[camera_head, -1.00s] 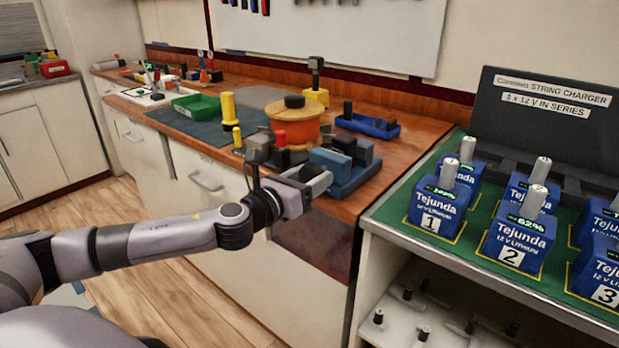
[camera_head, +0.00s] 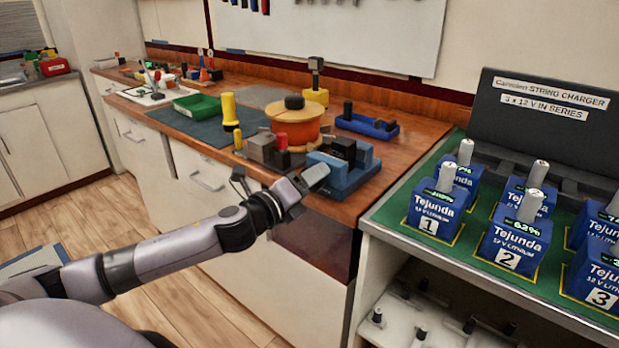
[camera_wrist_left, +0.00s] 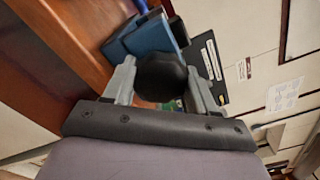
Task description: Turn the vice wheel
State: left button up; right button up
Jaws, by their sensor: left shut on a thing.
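The blue vice (camera_head: 349,177) with dark jaw blocks sits at the front edge of the wooden bench. In the left wrist view the vice (camera_wrist_left: 152,38) is at the top. Its wheel, a round black knob (camera_wrist_left: 162,77), lies between the fingers of my left gripper (camera_wrist_left: 162,88). My left gripper (camera_head: 314,177) is shut on the wheel at the front of the vice. In the head view the gripper hides the wheel. My right gripper is not in view.
An orange drum (camera_head: 295,128) and a grey block with a red knob (camera_head: 282,143) stand close behind the gripper. A blue tray (camera_head: 367,125) lies behind the vice. Numbered batteries (camera_head: 515,241) stand on a green-topped cabinet at the right.

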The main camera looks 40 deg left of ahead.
pick_arm(q)
jog(key=shift+n, duration=1.1)
jog(key=shift+p, duration=0.3)
jog(key=o, duration=1)
jog(key=shift+o, duration=0.2)
jog(key=s, duration=0.7)
jog(key=shift+a+b, duration=0.3)
jog(key=shift+b, duration=0.15)
